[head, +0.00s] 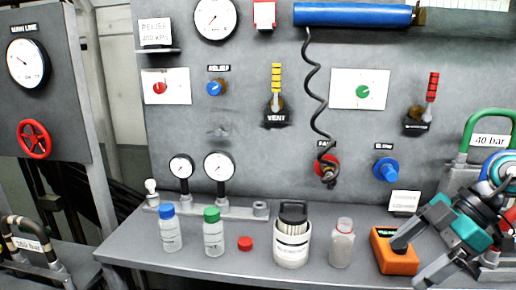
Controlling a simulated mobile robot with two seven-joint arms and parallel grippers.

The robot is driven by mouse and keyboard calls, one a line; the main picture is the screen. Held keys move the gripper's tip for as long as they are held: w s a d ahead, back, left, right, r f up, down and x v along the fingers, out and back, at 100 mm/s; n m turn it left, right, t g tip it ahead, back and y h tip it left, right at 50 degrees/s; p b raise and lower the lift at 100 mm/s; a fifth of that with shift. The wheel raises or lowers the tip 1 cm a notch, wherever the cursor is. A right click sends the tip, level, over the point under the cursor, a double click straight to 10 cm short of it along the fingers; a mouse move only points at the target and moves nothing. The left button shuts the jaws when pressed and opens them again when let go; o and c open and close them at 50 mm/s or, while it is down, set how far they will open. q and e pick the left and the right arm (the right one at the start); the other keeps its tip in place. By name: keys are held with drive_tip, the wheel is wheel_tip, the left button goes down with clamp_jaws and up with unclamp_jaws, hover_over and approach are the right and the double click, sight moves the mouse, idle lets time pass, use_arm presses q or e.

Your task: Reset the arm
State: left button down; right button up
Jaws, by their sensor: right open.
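My right gripper (408,262) comes in from the right edge, dark grey with teal parts. Its two fingers are spread apart with nothing held between them. The upper finger overlaps the orange handheld device (396,262) on the shelf in the picture; I cannot tell whether they touch. My left gripper is not in view.
The grey shelf (190,268) holds a blue-capped bottle (171,234), a green-capped bottle (213,238), a loose red cap (245,243), a white tub (291,246) and a clear bottle (342,248). A panel with gauges and levers stands behind. A green handle (488,115) rises at right.

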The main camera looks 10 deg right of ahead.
drive_tip(key=w+a+f+t+y, duration=0.2)
drive_tip(key=a+t+y, duration=0.4)
drive_tip(key=a+y, duration=0.65)
wheel_tip(320, 180, down, 14)
drive_tip(key=d+m+t+h, duration=0.2)
drive_tip(key=m+t+h, duration=0.8)
drive_tip(key=m+h, duration=0.3)
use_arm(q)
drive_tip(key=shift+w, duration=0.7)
use_arm(e)
drive_tip(key=s+a+f+g+h, duration=0.2)
drive_tip(key=s+f+g+h, duration=0.2)
drive_tip(key=s+f, duration=0.7)
wheel_tip(320, 180, down, 3)
drive_tip(key=g, duration=0.2)
drive_tip(key=shift+a+m+g+h, duration=0.15)
drive_tip(key=shift+m+g+h, duration=0.2)
drive_tip(key=shift+m+g, duration=0.05)
